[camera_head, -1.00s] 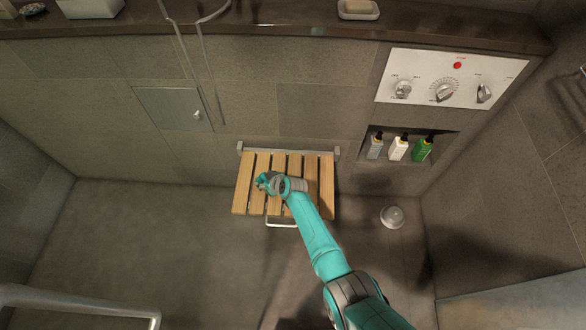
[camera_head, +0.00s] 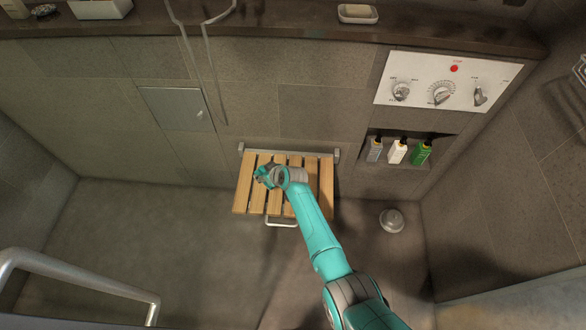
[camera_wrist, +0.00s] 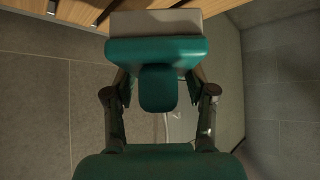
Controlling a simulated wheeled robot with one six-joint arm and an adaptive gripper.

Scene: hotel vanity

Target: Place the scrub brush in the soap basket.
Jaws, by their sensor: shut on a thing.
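My gripper (camera_head: 265,177) is over the left-middle part of a slatted wooden bench (camera_head: 244,190). In the wrist view my teal gripper (camera_wrist: 157,118) fills the middle. The scrub brush is not plainly visible elsewhere. A wire rack (camera_head: 580,72) is cut off at the right edge, on the right wall; it may be the soap basket, but I cannot tell. Its inside is not clear.
A soap dish (camera_head: 357,17) stands on the dark ledge (camera_head: 290,22). Several knobs sit on a white panel (camera_head: 441,82). Three bottles (camera_head: 397,151) stand in a wall niche. A metal bar (camera_head: 85,276) crosses the lower left. The floor left of the bench is clear.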

